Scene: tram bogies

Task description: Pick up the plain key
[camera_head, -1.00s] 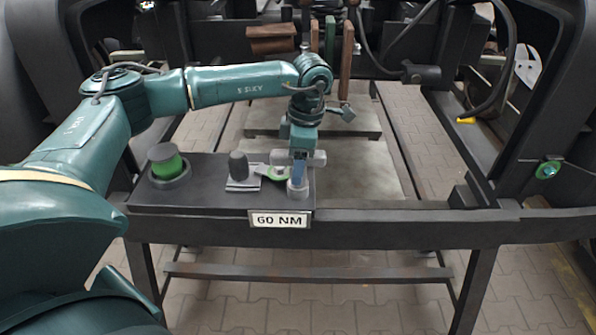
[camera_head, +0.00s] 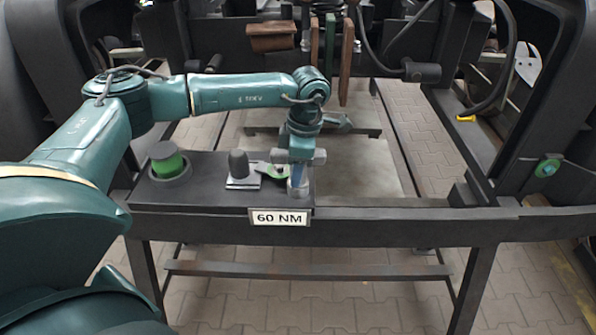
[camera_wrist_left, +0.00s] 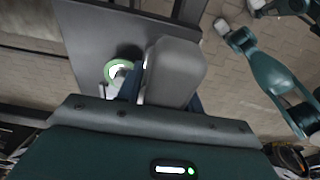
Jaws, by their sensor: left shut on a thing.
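My left gripper (camera_head: 299,172) points down at the right end of the dark bench plate. It is shut on a grey key (camera_head: 298,189), which stands upright between its fingers near the plate's front edge. In the left wrist view, the grey key (camera_wrist_left: 174,72) shows as a rounded block large in front of the gripper. A green ring-shaped piece (camera_head: 270,171) lies just left of the gripper; it also shows in the left wrist view (camera_wrist_left: 113,71). Whether the key touches the plate is hard to tell.
A green cylinder (camera_head: 167,163) sits in a dark ring holder at the left of the plate (camera_head: 210,196). A dark rounded knob (camera_head: 238,164) stands on a light base between. A "60 NM" sign (camera_head: 280,218) hangs at the front edge. Dark frame parts rise behind and right.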

